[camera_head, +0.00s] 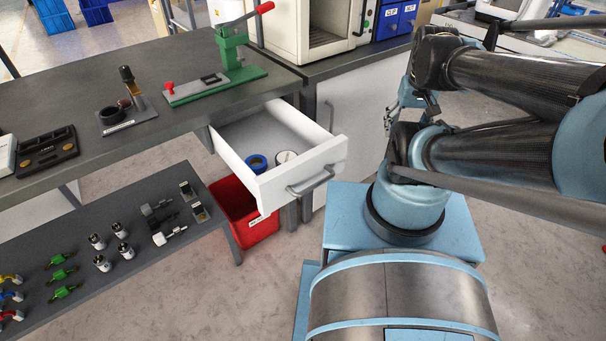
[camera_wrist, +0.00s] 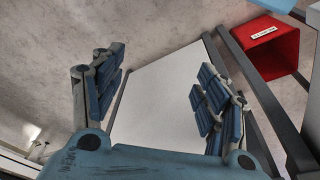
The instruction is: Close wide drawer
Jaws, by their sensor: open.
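The wide white drawer (camera_head: 303,181) stands pulled out under the grey workbench in the head view. A grey bar handle (camera_head: 311,181) is on its front. A blue roll (camera_head: 257,162) and a white round item (camera_head: 285,157) lie inside it near the front. My gripper (camera_head: 390,115) is to the right of the drawer, apart from it. In the wrist view my gripper (camera_wrist: 160,95) has its two blue-padded fingers spread wide, with nothing held. A pale flat panel (camera_wrist: 160,105) shows beyond the fingers.
A red bin (camera_head: 243,215) stands on the floor below the drawer; a red bin also shows in the wrist view (camera_wrist: 265,45). A green press (camera_head: 232,60) stands on the workbench (camera_head: 150,65). A lower shelf (camera_head: 130,215) holds several small parts. Floor in front of the drawer is clear.

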